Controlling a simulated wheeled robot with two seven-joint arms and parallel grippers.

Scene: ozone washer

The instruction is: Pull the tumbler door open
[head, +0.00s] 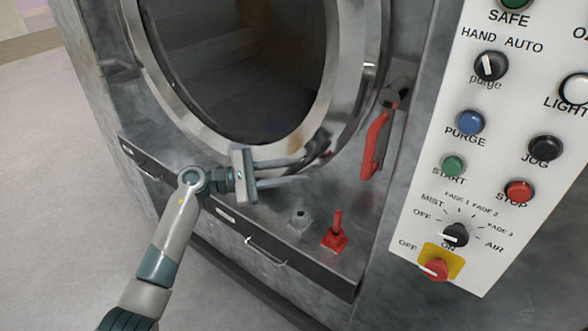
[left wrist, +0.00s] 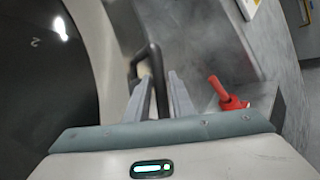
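The tumbler door (head: 240,60) is a round dark glass pane in a wide silver ring; it looks closed in the head view. Its dark bar handle (head: 318,148) is on the ring's lower right. My left gripper (head: 304,169) is open, its two grey fingers pointing right at the handle's lower end. In the left wrist view, the black handle (left wrist: 152,58) runs down between the two fingertips (left wrist: 159,88), with a finger on each side. Contact cannot be told. The door glass (left wrist: 40,70) fills the left of that view. My right gripper is not in view.
A red lever handle (head: 375,145) hangs right of the door ring. Below the door, a ledge carries a red valve (head: 335,235) and a grey knob (head: 299,220). A white control panel (head: 500,120) stands at the right. Open floor (head: 60,150) lies at the left.

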